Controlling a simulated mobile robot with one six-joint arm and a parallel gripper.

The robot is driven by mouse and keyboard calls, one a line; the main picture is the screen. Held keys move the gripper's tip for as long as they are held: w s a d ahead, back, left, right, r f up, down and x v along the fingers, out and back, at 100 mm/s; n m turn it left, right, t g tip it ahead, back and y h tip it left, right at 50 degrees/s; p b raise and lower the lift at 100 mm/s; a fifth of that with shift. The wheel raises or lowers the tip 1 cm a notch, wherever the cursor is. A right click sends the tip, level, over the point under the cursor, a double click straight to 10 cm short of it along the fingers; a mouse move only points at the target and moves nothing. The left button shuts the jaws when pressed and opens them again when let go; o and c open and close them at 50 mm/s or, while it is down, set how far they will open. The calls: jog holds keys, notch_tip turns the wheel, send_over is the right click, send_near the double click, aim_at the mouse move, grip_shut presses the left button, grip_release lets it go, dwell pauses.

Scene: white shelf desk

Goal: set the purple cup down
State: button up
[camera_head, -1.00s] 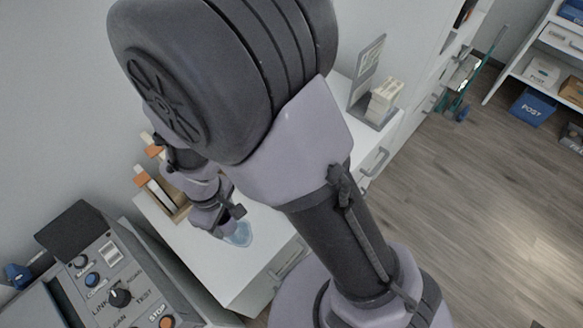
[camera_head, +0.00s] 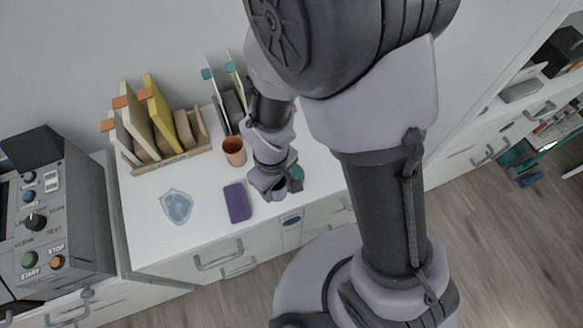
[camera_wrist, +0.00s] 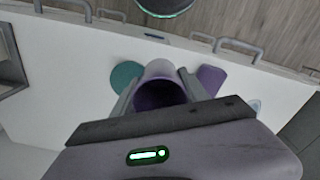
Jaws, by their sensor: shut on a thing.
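The purple cup (camera_wrist: 160,69) is between the two fingers of my gripper (camera_wrist: 158,92) in the wrist view, its dark mouth toward the camera. My gripper is shut on it. In the head view my gripper (camera_head: 279,188) is over the front part of the white desk, and it largely hides the cup. A round teal-green patch (camera_wrist: 124,77) lies left of the cup in the wrist view, and a purple rectangular patch (camera_wrist: 211,77) lies right of it. I cannot tell whether the cup's base touches the desk.
A terracotta cup (camera_head: 234,151) stands behind the purple patch (camera_head: 237,202). A light blue shield-shaped patch (camera_head: 176,206) lies farther left. A wooden book rack (camera_head: 172,161) and a dark file holder stand at the back. A grey control panel (camera_head: 45,215) is at the far left.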

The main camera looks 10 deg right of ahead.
jog(key=w+d, duration=0.1)
jog(key=w, duration=0.1)
jog(key=w+d, duration=0.1)
jog(key=w, duration=0.1)
jog(key=w+d+b, duration=0.1)
jog(key=w, duration=0.1)
jog(key=shift+d+f, duration=0.25)
jog(key=shift+f, duration=0.15)
jog(key=shift+w+d+f, duration=0.1)
jog(key=shift+w+f, duration=0.15)
jog(key=shift+f+b, duration=1.1)
jog(key=shift+f, duration=0.35)
jog(key=shift+f, duration=0.2)
jog(key=o, duration=1.5)
jog(key=shift+r, duration=0.1)
